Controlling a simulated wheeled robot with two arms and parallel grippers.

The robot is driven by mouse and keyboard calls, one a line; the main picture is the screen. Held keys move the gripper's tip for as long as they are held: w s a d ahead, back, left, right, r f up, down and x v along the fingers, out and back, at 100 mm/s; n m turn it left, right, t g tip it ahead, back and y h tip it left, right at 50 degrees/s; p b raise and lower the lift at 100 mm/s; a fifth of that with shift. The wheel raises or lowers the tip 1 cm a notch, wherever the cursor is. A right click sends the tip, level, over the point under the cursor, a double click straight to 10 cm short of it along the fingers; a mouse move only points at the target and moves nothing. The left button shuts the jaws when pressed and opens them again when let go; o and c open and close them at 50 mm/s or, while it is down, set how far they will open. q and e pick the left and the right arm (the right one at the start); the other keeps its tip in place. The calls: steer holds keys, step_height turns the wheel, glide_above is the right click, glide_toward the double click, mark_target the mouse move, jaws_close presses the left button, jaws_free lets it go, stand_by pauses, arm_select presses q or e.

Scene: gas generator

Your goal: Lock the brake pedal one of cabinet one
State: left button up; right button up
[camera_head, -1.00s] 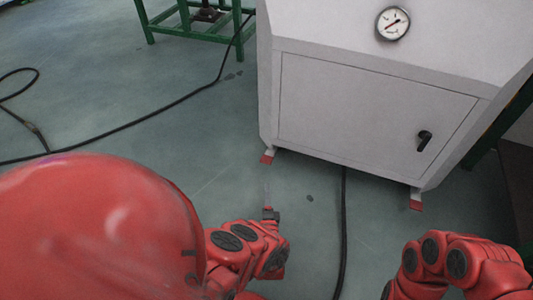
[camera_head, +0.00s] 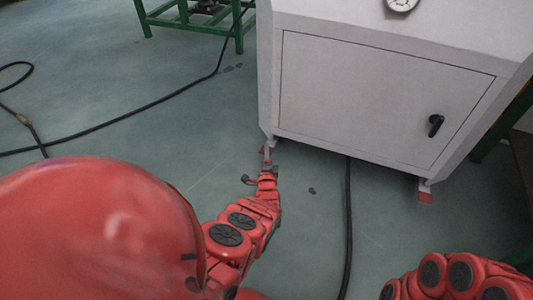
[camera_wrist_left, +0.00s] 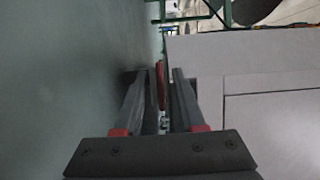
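The white cabinet (camera_head: 370,100) stands at the upper right, with a closed door and a black handle (camera_head: 436,125). A small red brake pedal (camera_head: 263,150) is at its near left foot, partly hidden by my left gripper (camera_head: 268,156). Another red pedal (camera_head: 425,197) is at the right foot. My left gripper points at the left foot, low over the floor. In the left wrist view the red pedal (camera_wrist_left: 161,85) shows between the two dark fingers (camera_wrist_left: 163,75), with a narrow gap; contact cannot be told. My right gripper is out of view; only that arm shows.
A black cable (camera_head: 347,220) runs on the floor from under the cabinet, right of my left arm. Another cable (camera_head: 140,108) crosses the floor at the left. A green metal frame (camera_head: 190,20) stands at the back.

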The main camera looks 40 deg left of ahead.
arm_select(q)
jaws_close()
steer(key=shift+w+a+r, duration=0.1)
steer(key=shift+w+r, duration=0.05)
steer(key=shift+r, duration=0.1)
stand_by(1.2)
